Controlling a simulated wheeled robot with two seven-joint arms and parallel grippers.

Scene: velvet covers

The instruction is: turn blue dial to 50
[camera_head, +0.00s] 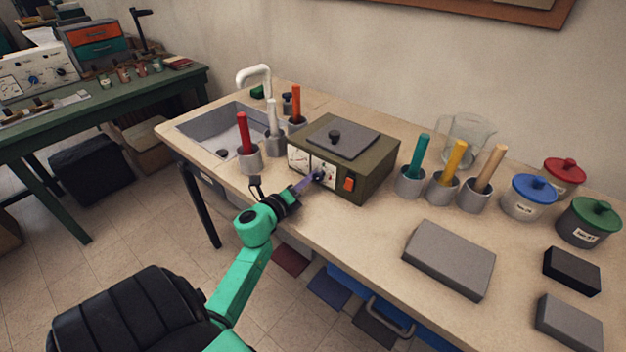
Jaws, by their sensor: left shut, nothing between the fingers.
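An olive-green box-shaped device (374,179) with a grey lid stands on the beige counter. Its front has white gauge faces (299,160), a small dark blue dial (320,176) and an orange-red switch (348,184). My left gripper (309,182) is shut, with its purplish fingertips at or just in front of the dial. I cannot tell whether they touch it. The fingers partly cover the dial's surroundings, and its setting is too small to read. My right gripper is not in view.
Cups with red, white and orange sticks stand left of the device, beside a sink (222,128). Cups with teal, yellow and tan sticks (473,190), lidded jars (528,196) and grey blocks (449,258) are to the right. A black chair (130,315) stands below.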

